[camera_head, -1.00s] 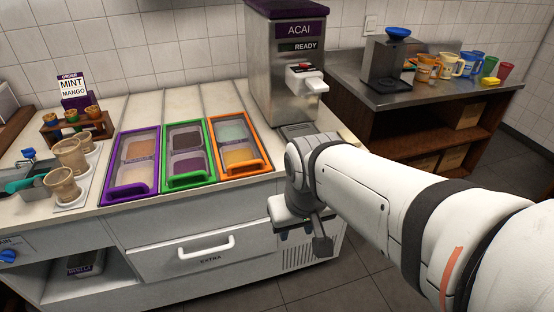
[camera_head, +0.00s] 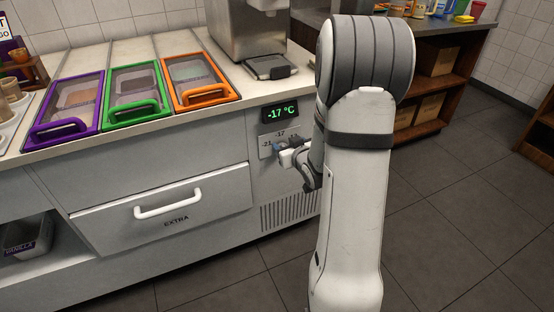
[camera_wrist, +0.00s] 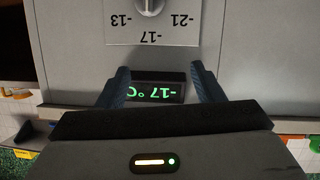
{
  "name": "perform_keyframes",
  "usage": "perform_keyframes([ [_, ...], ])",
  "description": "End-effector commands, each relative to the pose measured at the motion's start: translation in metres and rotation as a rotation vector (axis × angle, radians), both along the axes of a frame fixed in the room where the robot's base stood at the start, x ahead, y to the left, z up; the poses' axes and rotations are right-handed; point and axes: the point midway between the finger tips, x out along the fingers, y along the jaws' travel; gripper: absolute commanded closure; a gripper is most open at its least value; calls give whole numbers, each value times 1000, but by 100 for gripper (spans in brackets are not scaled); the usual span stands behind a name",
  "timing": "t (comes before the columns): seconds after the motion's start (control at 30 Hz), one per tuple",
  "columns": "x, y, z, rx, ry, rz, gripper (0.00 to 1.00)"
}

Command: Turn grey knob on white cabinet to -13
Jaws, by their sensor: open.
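The grey knob (camera_wrist: 149,6) is cut off by the top edge of the wrist view, where the picture is upside down. It sits on a light dial plate (camera_wrist: 178,35) marked -13, -17 and -21. The display (camera_wrist: 155,91) reads -17 °C; it also shows on the white cabinet (camera_head: 240,165) front in the head view (camera_head: 281,112). My gripper (camera_wrist: 162,72) is open and empty, its two dark fingers apart with the display between them in the picture. In the head view my gripper (camera_head: 281,148) is at the dial plate and hides the knob; contact cannot be told.
A drawer marked EXTRA (camera_head: 165,208) with a white handle is left of the dial. Purple (camera_head: 67,105), green (camera_head: 136,92) and orange (camera_head: 200,80) framed bins sit on the counter. The acai machine (camera_head: 245,30) stands above. The floor at right is clear.

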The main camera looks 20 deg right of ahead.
Motion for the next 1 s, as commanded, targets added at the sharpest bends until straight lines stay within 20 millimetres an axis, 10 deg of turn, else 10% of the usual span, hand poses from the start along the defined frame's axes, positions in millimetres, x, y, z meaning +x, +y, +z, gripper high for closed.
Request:
perform_keyframes([
  [0.03, 2, -8, -39, 19, -51, 10, 39],
  [0.23, -1, -23, -83, 78, -241, 55, 39],
  [0.47, 1, -26, -91, 103, -321, 73, 39],
  [1.0, 71, -23, -90, 104, -322, 74, 39],
])
